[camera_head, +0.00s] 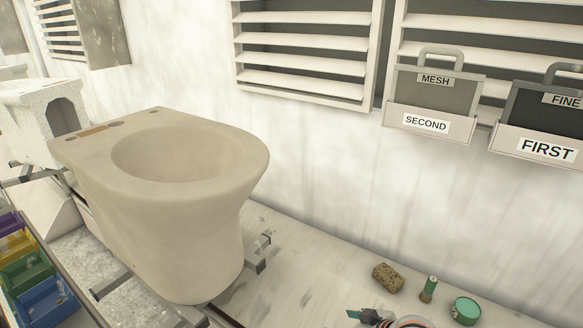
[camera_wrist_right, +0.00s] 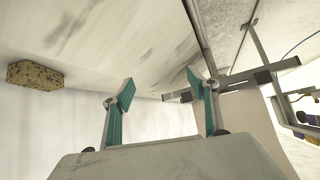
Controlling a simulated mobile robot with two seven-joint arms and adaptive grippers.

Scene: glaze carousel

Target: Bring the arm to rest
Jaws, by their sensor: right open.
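My right gripper (camera_head: 370,316) shows only partly at the bottom edge of the head view, low and right of the beige toilet bowl. In the right wrist view its two teal fingers (camera_wrist_right: 159,90) stand wide apart with nothing between them. The beige toilet bowl (camera_head: 230,230) stands upright on a metal support, apart from the gripper. My left gripper is in neither view.
A speckled sponge (camera_head: 388,277), a green-topped brush (camera_head: 428,289) and a round green tin (camera_head: 465,311) lie near the right gripper; the sponge also shows in the wrist view (camera_wrist_right: 35,75). Labelled screens (camera_head: 436,92) hang on the wall. Coloured bins (camera_head: 28,270) stand left.

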